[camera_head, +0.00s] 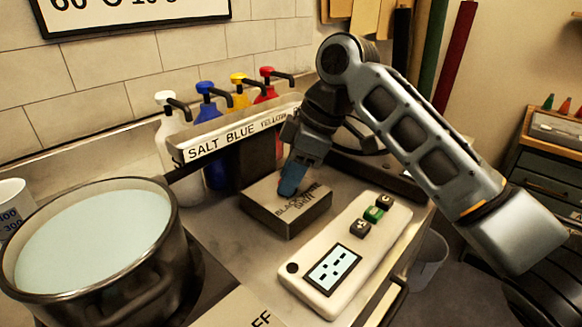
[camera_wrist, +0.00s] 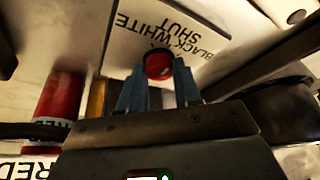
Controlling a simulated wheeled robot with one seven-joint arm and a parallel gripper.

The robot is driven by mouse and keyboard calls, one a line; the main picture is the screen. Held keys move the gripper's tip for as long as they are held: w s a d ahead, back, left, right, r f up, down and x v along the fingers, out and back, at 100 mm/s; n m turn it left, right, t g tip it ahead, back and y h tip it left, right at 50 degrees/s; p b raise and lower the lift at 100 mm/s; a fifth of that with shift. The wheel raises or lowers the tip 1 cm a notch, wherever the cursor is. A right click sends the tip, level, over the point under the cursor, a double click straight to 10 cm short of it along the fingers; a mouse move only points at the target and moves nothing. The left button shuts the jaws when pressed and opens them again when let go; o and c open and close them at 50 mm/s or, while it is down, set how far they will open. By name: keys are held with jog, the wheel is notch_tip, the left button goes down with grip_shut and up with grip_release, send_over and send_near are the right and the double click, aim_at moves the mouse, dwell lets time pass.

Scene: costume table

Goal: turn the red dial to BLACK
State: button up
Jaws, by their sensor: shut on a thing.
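The red dial (camera_wrist: 158,64) sits on a box (camera_head: 270,215) whose top is lettered BLACK, WHITE and SHUT. In the wrist view the dial is between the two blue fingers of my gripper (camera_wrist: 158,82), which are shut on it. The lettering on the box (camera_wrist: 125,45) reads around the dial. In the head view my gripper (camera_head: 289,188) reaches down onto the box top and hides most of the dial. I cannot tell exactly which word the dial points at.
A pot of pale liquid (camera_head: 95,240) stands at the left. White, blue (camera_head: 208,105), yellow and red pump bottles stand behind a labelled rack (camera_head: 205,147). A white timer (camera_head: 340,262) with buttons lies right of the box. A red bottle (camera_wrist: 60,95) shows in the wrist view.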

jog(key=m+p, duration=0.1)
jog(key=m+t+p, duration=0.1)
jog(key=p, duration=0.1)
jog(key=m+p, duration=0.1)
jog(key=m, duration=0.1)
jog(key=shift+s+a+r+p, duration=0.1)
jog(key=shift+s+r+p, duration=0.1)
jog(key=shift+r+p, duration=0.15)
jog(key=m+p, duration=0.1)
jog(key=m+t+p, duration=0.1)
jog(key=m+p, duration=0.1)
jog(key=p, duration=0.1)
jog(key=shift+f+m+t+h, duration=0.25)
jog(key=shift+m+t+h, duration=0.05)
jog(key=shift+t+h, duration=0.1)
jog(key=o, duration=1)
jog(key=shift+f, duration=0.1)
jog(key=shift+o, duration=0.2)
jog(key=v, duration=0.8)
jog(key=shift+b, duration=0.3)
jog(key=shift+f, duration=0.1)
